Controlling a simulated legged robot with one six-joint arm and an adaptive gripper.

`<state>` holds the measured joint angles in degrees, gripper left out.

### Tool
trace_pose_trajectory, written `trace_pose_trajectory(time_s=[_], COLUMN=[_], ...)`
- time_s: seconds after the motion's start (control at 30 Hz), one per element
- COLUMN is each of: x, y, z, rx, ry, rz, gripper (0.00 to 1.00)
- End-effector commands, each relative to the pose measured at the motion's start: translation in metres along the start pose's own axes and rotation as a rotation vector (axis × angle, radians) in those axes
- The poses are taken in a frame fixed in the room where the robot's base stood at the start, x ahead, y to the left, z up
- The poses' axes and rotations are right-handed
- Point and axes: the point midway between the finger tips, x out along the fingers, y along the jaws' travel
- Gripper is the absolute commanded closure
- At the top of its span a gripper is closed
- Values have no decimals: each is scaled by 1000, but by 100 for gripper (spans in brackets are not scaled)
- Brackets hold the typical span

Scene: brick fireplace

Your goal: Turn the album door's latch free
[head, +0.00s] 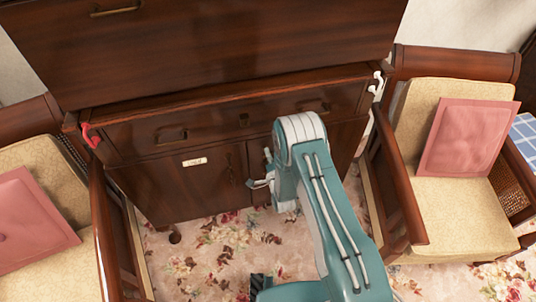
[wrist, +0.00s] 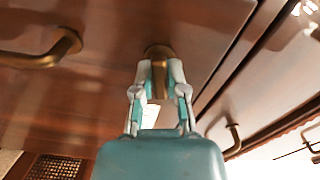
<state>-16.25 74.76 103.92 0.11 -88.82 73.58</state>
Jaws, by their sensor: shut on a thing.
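The labelled door (head: 170,188) is the left lower door of the dark wooden cabinet, with a small white label (head: 194,161) near its top; the writing is too small to read. My gripper (head: 259,172) is at the door's right side, near the seam between the two lower doors. In the wrist view my gripper (wrist: 159,82) is shut on a brass latch (wrist: 157,53), one finger on each side of it. The latch is hidden behind my gripper in the head view. The door looks closed.
A brass handle (wrist: 45,50) is left of the latch in the wrist view, and another handle (wrist: 233,138) is lower right. A red hook (head: 91,136) and white hooks (head: 377,84) hang at the cabinet's corners. Armchairs with pink cushions (head: 467,138) flank it. Flowered carpet (head: 215,250) lies in front.

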Motion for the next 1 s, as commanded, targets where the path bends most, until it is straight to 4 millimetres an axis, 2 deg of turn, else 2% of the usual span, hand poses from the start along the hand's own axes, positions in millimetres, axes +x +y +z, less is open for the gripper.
trace_pose_trajectory(time_s=[0.4,1.0], x=[-1,-2], y=[4,6], z=[-2,-2], rx=[245,303], ry=[5,7], rz=[9,13], gripper=[100,100])
